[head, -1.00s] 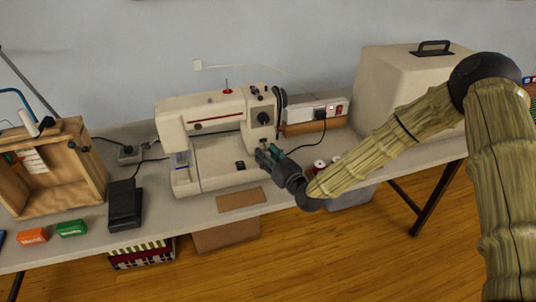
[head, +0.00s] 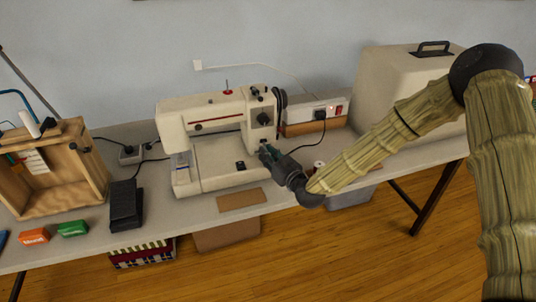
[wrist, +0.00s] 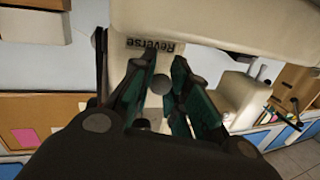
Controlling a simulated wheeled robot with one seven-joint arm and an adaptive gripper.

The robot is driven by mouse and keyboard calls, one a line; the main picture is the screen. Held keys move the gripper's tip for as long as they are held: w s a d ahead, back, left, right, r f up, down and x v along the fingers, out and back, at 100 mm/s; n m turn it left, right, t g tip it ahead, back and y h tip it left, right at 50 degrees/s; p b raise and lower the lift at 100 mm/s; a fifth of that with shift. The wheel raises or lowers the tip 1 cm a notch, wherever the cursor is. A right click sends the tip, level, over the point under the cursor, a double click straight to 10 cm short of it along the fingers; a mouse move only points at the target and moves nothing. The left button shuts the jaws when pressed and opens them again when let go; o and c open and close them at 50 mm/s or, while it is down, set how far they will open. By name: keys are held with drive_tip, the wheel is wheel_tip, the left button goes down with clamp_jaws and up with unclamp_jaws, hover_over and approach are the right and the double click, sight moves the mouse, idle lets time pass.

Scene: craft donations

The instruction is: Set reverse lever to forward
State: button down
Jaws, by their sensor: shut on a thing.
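The cream sewing machine (head: 212,112) stands on the table, its right-hand pillar facing my gripper (head: 265,150). Just below the label, the small grey round knob (wrist: 162,84) of the reverse lever sits between the green fingers of my gripper (wrist: 165,68). The gripper is shut on this lever. The fingertips reach up close to the machine body. In the head view the lever is hidden behind the fingers, and its exact position is not clear.
A black pedal (head: 126,204) and a brown flat card (head: 241,199) lie near the table's front. A power strip (head: 315,110) and a large beige case (head: 385,95) stand to the right. Thread spools (head: 319,165) sit close beside my gripper. A wooden box (head: 50,170) stands left.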

wheel_tip(320, 180, up, 2)
drive_tip(key=g+h+p, duration=0.1)
drive_tip(key=g+p, duration=0.1)
drive_tip(key=p, duration=0.1)
drive_tip(key=shift+s+r+p, duration=0.15)
drive_tip(key=shift+r+p, duration=0.05)
drive_tip(key=shift+p, duration=0.1)
drive_tip(key=shift+r+m+g+h+p, duration=0.4)
drive_tip(key=shift+g+h+p, duration=0.2)
drive_tip(key=shift+g+p, duration=0.3)
drive_tip(key=shift+w+r+m+g+h+p, duration=0.2)
drive_tip(key=shift+r+g+h+p, duration=0.2)
drive_tip(key=shift+g+p, duration=0.55)
drive_tip(key=shift+w+r+m+g+h+p, duration=0.15)
drive_tip(key=shift+r+g+h+p, duration=0.25)
drive_tip(key=shift+g+p, duration=0.5)
drive_tip(key=shift+g, duration=0.25)
drive_tip(key=c, duration=1.3)
unclamp_jaws()
drive_tip(key=shift+c, duration=0.2)
drive_tip(key=shift+s, duration=0.1)
drive_tip(key=v, duration=1.2)
